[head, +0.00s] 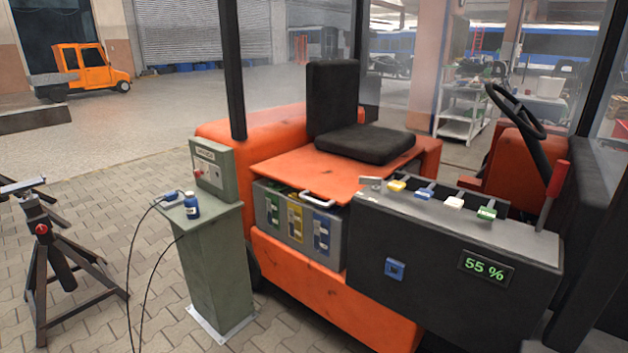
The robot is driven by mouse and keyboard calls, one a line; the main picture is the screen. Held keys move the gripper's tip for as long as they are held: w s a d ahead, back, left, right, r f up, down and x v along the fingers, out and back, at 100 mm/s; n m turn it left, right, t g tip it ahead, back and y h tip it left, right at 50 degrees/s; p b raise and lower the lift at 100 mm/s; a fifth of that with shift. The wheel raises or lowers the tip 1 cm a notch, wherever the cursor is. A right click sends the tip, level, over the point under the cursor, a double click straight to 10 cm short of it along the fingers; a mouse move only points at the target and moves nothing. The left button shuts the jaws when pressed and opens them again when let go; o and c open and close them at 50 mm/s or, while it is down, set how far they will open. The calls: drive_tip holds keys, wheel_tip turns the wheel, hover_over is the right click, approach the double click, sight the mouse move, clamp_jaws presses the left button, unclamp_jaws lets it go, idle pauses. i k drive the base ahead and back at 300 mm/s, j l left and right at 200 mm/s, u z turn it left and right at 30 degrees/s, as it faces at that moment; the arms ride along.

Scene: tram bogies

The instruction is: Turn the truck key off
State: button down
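The truck is an orange forklift-like vehicle (340,308) with a dark grey console (450,235) on its right side. No key can be made out for certain. A small grey piece (370,182) sits at the left end of the console top, too small to identify. A blue square fitting (395,268) is on the console's front face; I cannot tell whether it is a switch or a socket. A display (486,267) on that face reads 55 % in green. My gripper is not in view.
Yellow, blue, white and green-ended levers (453,203) line the console top. A steering wheel (515,111) and red-handled lever (558,178) stand right. A black stand (60,265) is left.

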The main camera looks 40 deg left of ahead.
sight(375, 182)
drive_tip(key=u, duration=1.45)
